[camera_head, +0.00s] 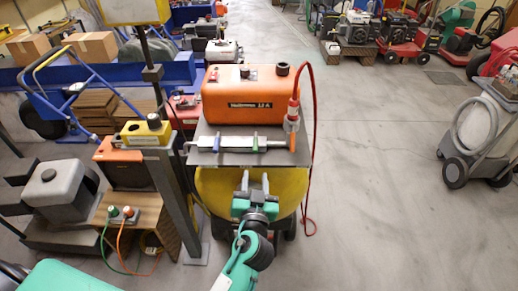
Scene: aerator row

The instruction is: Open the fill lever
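An orange tank unit (238,98) sits on a grey board (205,158) on top of a rounded yellow body. I cannot tell which of these is the fill lever.
A red hose (315,120) loops down the right side of the unit. A grey post (172,200) and a wooden box (150,215) with cables stand close on the left. Open floor (385,190) lies to the right, with a grey hose cart (478,130) beyond.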

